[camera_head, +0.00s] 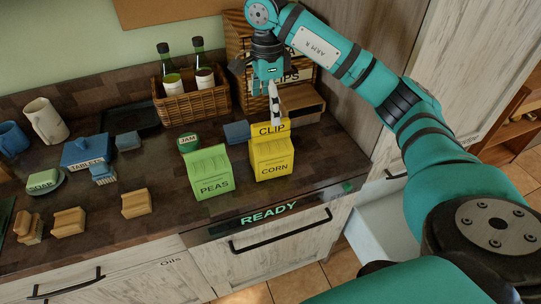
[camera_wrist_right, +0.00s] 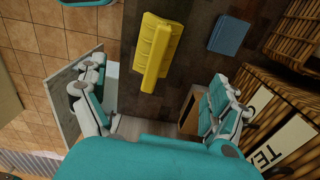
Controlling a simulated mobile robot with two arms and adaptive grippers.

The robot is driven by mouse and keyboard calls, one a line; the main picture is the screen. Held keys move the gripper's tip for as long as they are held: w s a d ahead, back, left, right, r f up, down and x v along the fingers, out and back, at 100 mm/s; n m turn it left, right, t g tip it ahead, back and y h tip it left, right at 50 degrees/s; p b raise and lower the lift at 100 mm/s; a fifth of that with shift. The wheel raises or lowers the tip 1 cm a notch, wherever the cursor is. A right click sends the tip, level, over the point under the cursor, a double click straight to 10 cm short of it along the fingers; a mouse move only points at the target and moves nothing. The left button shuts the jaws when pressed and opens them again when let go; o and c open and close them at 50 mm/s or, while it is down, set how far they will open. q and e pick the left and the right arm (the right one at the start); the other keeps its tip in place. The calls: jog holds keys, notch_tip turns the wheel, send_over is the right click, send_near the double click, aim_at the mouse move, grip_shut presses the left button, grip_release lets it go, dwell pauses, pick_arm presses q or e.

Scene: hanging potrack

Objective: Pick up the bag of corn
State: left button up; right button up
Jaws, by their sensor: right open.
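The yellow bag of corn (camera_head: 272,158) stands upright on the counter, labelled CORN, with a yellow piece labelled CLIP (camera_head: 270,129) at its top. In the right wrist view the yellow bag (camera_wrist_right: 155,50) lies ahead of the fingers, seen from above. My right gripper (camera_head: 270,88) is above and behind the bag in the head view. In the right wrist view its fingers (camera_wrist_right: 152,108) are spread wide with nothing between them. The gripper is apart from the bag. My left gripper is not in view.
A green bag of peas (camera_head: 208,172) stands just left of the corn. A blue block (camera_head: 236,132) and a green JAM item (camera_head: 188,142) are behind. A READY strip (camera_head: 268,214) marks the front edge.

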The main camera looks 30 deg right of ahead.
aim_at(271, 142)
notch_tip(271, 142, down, 8)
jog(key=p, duration=0.2)
jog(key=shift+s+r+p, duration=0.1)
jog(key=shift+r+p, duration=0.15)
jog(key=shift+p, duration=0.15)
jog(key=shift+s+f+p, duration=0.1)
jog(key=shift+f+p, duration=0.25)
jog(key=f, duration=0.1)
jog(key=f+p, duration=0.2)
jog(key=shift+s+d+f, duration=0.2)
jog(key=shift+s+f, duration=0.05)
jog(key=shift+f, duration=0.55)
jog(key=shift+w+r, duration=0.1)
jog(key=c, duration=1.8)
